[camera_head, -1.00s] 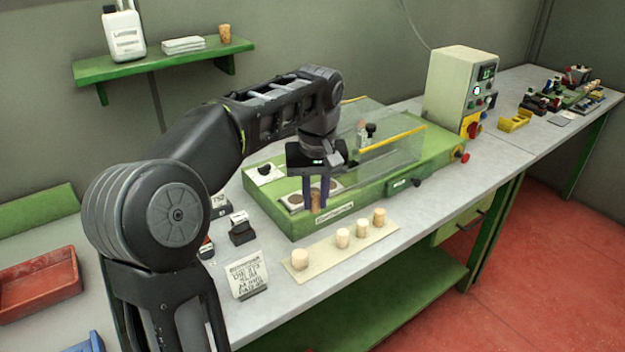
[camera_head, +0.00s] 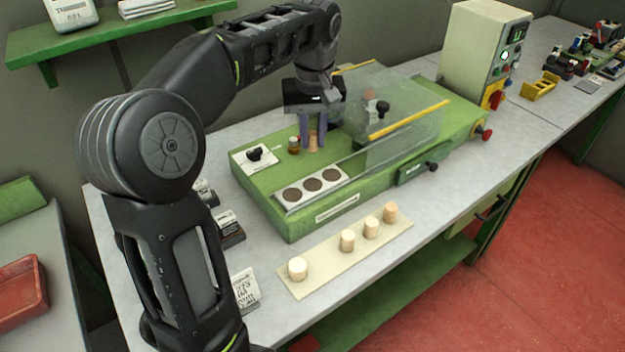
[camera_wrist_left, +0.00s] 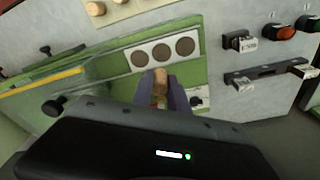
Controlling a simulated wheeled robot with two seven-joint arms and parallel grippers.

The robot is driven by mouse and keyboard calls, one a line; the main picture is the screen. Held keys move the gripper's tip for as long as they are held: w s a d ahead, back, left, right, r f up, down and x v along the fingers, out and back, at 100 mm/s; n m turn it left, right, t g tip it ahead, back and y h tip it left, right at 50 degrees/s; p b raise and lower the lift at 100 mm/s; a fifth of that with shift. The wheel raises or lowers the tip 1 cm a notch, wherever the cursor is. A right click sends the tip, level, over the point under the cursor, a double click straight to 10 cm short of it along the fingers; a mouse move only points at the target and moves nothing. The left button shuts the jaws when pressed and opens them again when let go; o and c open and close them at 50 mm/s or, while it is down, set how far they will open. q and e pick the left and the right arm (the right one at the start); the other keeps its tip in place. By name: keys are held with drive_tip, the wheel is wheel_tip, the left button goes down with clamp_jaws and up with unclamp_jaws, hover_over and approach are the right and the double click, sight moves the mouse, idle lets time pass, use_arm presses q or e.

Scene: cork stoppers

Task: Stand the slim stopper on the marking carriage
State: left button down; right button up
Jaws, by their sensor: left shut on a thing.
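My left gripper (camera_head: 314,145) is shut on a tan cork stopper (camera_head: 312,139). It holds the stopper upright over the green machine, behind the carriage. In the left wrist view the stopper (camera_wrist_left: 161,76) shows between the two fingers, just off the edge of the carriage plate (camera_wrist_left: 139,60). The marking carriage (camera_head: 345,171) is a pale plate with three dark round spots, all bare. Whether the stopper's foot touches the machine cannot be told. My right gripper is not in view.
Several pale stoppers, one of them (camera_head: 297,268), stand on a beige strip (camera_head: 322,266) in front of the machine. A clear guard (camera_head: 400,130) with yellow edges is right of the gripper. A small brown-and-green piece (camera_head: 294,145) and a black knob (camera_head: 254,153) are to its left.

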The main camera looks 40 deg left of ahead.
use_arm(q)
hover_over(312, 183)
drive_tip(key=shift+s+d+f, duration=0.1)
drive_tip(key=shift+f, duration=1.5)
drive_tip(key=shift+d+f, duration=0.1)
drive_tip(key=shift+f, duration=1.45)
drive_tip(key=shift+f+p, duration=0.4)
drive_tip(key=shift+f, duration=1.5)
drive_tip(key=shift+f, duration=0.1)
drive_tip(key=c, duration=1.3)
unclamp_jaws()
drive_tip(key=r, duration=0.8)
drive_tip(key=s+d+r, duration=0.1)
drive_tip(key=r, duration=0.3)
drive_tip(key=shift+r, duration=0.1)
